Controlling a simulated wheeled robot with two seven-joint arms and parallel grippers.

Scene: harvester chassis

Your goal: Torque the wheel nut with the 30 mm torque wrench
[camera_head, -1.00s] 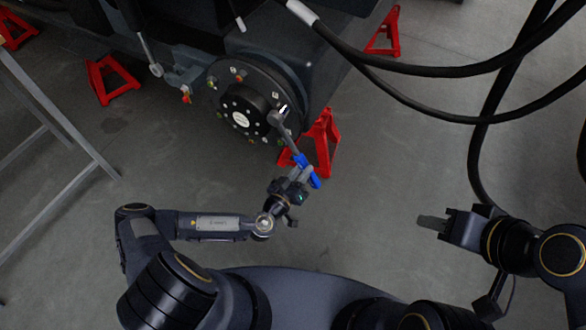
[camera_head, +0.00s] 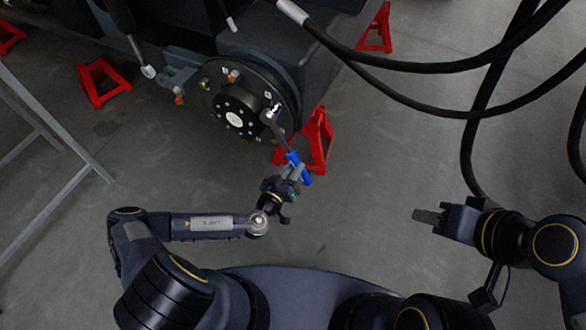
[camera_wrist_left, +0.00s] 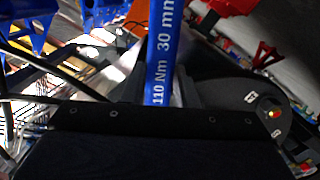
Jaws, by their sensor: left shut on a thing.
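The torque wrench (camera_head: 282,140) has a grey shaft and a blue handle. In the left wrist view its blue handle (camera_wrist_left: 160,65) carries the print "30 mm" and "110 Nm". My left gripper (camera_head: 291,175) is shut on this handle. The wrench head (camera_head: 270,116) is at the right side of the dark wheel hub (camera_head: 234,119), among its bolts. The wheel nut under the head is hidden, and I cannot tell whether the head is seated on it. My right gripper (camera_head: 428,216) is away to the right, apart from everything; its finger gap does not show.
A red jack stand (camera_head: 319,140) stands right behind the wrench handle. Another red stand (camera_head: 102,82) is at the left. Thick black hoses (camera_head: 430,70) hang across the upper right. A grey metal frame (camera_head: 60,135) is at the left. The floor between my arms is clear.

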